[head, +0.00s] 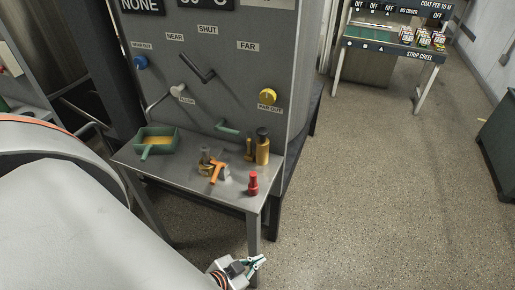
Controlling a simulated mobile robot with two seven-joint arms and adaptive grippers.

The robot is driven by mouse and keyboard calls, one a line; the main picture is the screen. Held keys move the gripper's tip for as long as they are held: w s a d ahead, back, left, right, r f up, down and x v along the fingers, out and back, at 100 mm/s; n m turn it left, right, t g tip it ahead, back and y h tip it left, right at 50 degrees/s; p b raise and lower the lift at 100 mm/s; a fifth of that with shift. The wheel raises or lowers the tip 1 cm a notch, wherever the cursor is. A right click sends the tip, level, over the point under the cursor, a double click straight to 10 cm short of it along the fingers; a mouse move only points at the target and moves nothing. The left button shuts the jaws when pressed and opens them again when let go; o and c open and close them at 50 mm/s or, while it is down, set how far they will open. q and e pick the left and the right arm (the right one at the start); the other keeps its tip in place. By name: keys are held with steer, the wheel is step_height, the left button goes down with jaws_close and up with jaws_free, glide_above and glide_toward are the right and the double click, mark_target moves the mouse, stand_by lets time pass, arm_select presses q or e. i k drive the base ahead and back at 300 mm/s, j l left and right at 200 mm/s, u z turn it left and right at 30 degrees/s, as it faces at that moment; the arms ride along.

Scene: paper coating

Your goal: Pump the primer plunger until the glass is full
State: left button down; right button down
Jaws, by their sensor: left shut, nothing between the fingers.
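A yellow cylinder with a dark knob on top (262,152) stands at the back right of a small grey metal table (220,191). It looks like the primer with its plunger. A slim yellow upright (249,151) stands close to its left and may be the glass; its fill level is too small to read. My left gripper (258,263) is low at the bottom of the head view, in front of and below the table's front right corner. It is shut and empty, apart from everything on the table. My right gripper is out of view.
On the table are a green tray (144,147) with yellow contents, an orange-handled tool (216,170) and a red bottle-like object (253,184). Above stands a grey panel (220,70) with levers and blue and yellow knobs. The floor (390,190) to the right is clear.

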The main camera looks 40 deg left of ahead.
mark_target(262, 132)
steer(key=i+l+u, duration=0.15)
steer(key=u, duration=0.2)
steer(key=i+l+u, duration=0.1)
steer(key=l+u, duration=0.25)
steer(key=i+l+u, duration=0.1)
steer(key=l+u, duration=0.3)
